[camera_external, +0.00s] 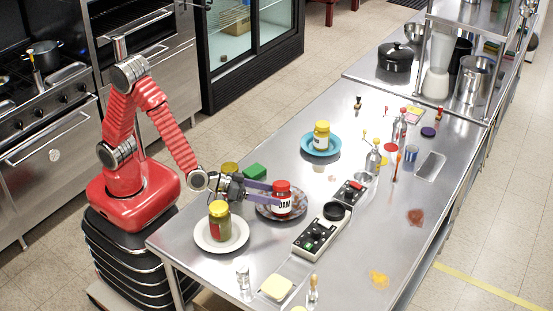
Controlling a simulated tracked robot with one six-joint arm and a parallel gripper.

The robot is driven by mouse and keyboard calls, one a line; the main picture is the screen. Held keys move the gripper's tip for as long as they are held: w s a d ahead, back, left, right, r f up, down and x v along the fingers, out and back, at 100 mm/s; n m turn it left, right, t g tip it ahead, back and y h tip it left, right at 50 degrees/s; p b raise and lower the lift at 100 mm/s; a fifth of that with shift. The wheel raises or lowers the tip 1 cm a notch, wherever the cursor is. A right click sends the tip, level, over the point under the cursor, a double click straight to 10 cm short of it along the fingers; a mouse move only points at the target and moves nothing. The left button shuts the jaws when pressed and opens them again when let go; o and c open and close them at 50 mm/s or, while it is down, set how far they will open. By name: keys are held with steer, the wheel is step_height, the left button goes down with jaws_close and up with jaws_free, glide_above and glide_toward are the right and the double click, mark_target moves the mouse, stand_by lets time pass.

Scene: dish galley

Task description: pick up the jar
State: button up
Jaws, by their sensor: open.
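A jar with a red lid and a white label reading JAM (283,206) stands upright on a dark patterned plate (262,212). My gripper (270,194) reaches in from the left, its two purple fingers open and level. The fingertips are at the jar's left side; I cannot tell whether they touch it or reach around it.
A green block (254,171) and a yellowish cup or jar (230,169) stand close behind my gripper. A grey control panel (314,238) lies right of the jam jar. Bottles (373,160) and small items stand farther right. The steel counter (275,135) has free room at its back left.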

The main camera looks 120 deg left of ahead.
mark_target(282, 185)
steer(key=shift+f, duration=0.1)
steer(key=shift+f, duration=0.6)
steer(key=x, duration=0.5)
steer(key=shift+r, duration=0.15)
steer(key=c, duration=1.6)
steer(key=shift+r, duration=0.1)
steer(key=shift+r, duration=5)
